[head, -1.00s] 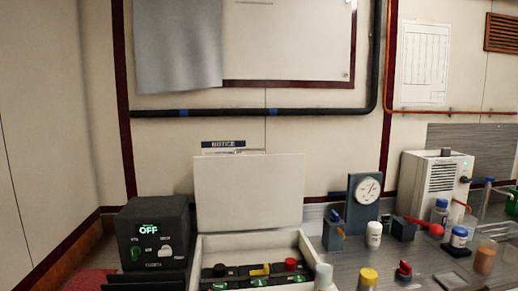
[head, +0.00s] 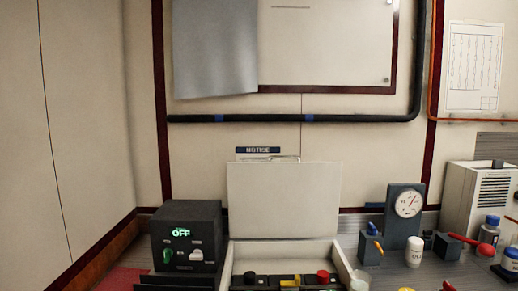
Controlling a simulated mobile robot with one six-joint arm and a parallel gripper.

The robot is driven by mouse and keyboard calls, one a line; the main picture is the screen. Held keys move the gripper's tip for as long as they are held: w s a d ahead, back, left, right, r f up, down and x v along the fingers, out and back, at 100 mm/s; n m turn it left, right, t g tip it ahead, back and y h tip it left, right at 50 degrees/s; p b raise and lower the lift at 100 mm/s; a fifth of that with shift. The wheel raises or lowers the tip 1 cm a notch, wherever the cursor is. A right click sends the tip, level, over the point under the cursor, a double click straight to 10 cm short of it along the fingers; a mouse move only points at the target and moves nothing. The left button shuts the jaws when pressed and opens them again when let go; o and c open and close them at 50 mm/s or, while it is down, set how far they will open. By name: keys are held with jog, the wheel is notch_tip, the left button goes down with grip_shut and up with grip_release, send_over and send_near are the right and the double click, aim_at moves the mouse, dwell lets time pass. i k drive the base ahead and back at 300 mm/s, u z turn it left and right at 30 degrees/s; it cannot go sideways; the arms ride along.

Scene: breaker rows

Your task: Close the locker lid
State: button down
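The locker is a white open box (head: 345,268) at the bottom middle of the head view. Its white lid (head: 284,200) stands upright at the back edge, fully raised. Inside the box are dark breaker parts with a black knob (head: 249,278), a red knob (head: 323,276) and a yellow piece (head: 290,283). The front of the box is cut off by the lower picture edge. My gripper is not in view.
A dark control box (head: 187,237) reading OFF stands left of the locker. Right of it are a gauge on a dark stand (head: 405,208), a white bottle (head: 414,251), a red-handled valve (head: 468,243) and a white vented unit (head: 482,200). A wall stands close behind.

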aim_at(299, 200)
jog(key=u, duration=0.3)
jog(key=i, duration=0.9)
jog(key=z, duration=0.3)
